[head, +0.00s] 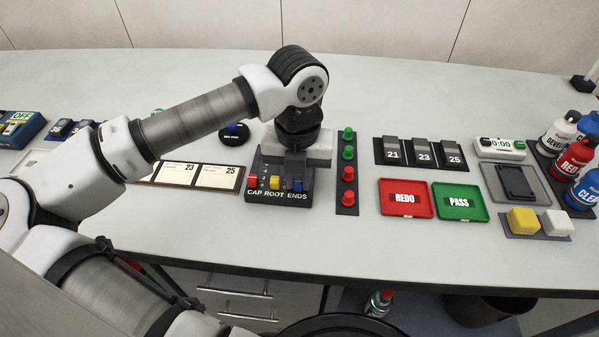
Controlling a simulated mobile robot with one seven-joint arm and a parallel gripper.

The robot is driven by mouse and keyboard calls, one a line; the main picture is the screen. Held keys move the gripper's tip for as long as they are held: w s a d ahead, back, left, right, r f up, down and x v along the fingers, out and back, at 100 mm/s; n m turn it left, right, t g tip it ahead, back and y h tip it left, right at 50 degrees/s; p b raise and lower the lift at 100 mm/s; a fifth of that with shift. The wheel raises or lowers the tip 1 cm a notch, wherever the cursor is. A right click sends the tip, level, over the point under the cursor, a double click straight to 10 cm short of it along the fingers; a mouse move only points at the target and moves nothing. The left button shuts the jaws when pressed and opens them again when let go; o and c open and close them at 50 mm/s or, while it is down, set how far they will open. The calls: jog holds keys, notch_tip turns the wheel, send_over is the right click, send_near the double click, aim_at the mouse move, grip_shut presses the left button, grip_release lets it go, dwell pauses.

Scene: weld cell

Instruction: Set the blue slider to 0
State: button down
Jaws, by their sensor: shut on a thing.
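The slider panel (263,196) is a dark box on the table, labelled CAP, ROOT and ENDS. The blue slider (297,186) is at its right, above the word ENDS. A red slider (252,181) and a yellow slider (274,182) stand to its left. My gripper (295,172) points down over the right part of the panel and is shut on the blue slider. The fingers and the arm's end hide part of the blue slider and its track. I cannot read the scale marks.
A strip of green and red buttons (348,171) stands close to the panel's right. Cards (202,175) lie to its left, with a blue knob (233,131) behind them. Red REDO (407,213) and green PASS (460,216) trays are further right. The table is clear in front of the panel.

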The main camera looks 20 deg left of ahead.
aim_at(298, 183)
jog(key=shift+s+d, duration=0.1)
jog(key=shift+s, duration=0.1)
jog(key=c, duration=1.4)
grip_release()
jog(key=shift+o, duration=0.2)
notch_tip(298, 183, up, 14)
jog(key=b, duration=0.1)
jog(key=shift+f, duration=0.15)
